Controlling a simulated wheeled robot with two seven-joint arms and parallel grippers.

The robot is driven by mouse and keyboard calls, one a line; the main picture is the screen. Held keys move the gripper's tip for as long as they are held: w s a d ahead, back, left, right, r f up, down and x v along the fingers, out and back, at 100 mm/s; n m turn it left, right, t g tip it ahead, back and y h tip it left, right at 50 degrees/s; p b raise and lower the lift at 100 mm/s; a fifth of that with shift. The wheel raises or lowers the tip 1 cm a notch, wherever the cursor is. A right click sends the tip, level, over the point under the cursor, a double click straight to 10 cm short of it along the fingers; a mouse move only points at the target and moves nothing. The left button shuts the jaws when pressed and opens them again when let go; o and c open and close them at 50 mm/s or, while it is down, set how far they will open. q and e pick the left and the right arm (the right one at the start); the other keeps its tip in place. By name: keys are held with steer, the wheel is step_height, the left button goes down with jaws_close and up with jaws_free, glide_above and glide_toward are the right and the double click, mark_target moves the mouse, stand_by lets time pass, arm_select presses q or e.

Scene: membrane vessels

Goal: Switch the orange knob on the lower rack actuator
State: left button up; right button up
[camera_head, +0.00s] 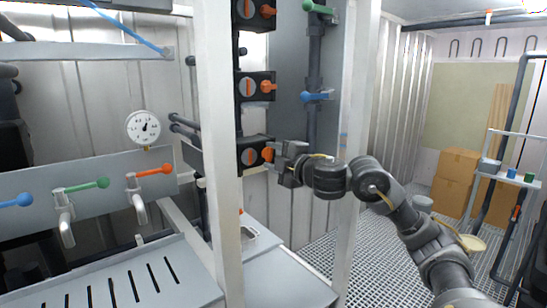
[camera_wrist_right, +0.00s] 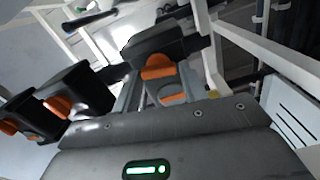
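The lower rack actuator (camera_head: 250,152) is a black box on the white upright, the lowest of three in a column. Its orange knob (camera_head: 267,154) sticks out to the right. My right gripper (camera_head: 277,153) is at this knob, its fingertips close to or touching it. In the right wrist view the actuator (camera_wrist_right: 165,42) is ahead, with the orange knob (camera_wrist_right: 158,67) between or just beyond the grey fingers. A second orange patch (camera_wrist_right: 173,98) shows closer to the gripper. Whether the fingers grip the knob is unclear. My left gripper is out of view.
Two more actuators with orange knobs (camera_head: 268,87) (camera_head: 265,12) are above. A blue-handled valve (camera_head: 318,96) is on the dark pipe to the right. White posts (camera_head: 218,150) (camera_head: 355,140) stand on both sides. Taps and a gauge (camera_head: 143,127) are at left.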

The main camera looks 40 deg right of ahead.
steer(key=o, duration=0.3)
steer(key=shift+s, duration=0.1)
steer(key=s+b, duration=0.3)
steer(key=s, duration=0.7)
steer(key=shift+s+a+b, duration=0.15)
steer(key=shift+s+b, duration=0.15)
steer(key=shift+s, duration=0.05)
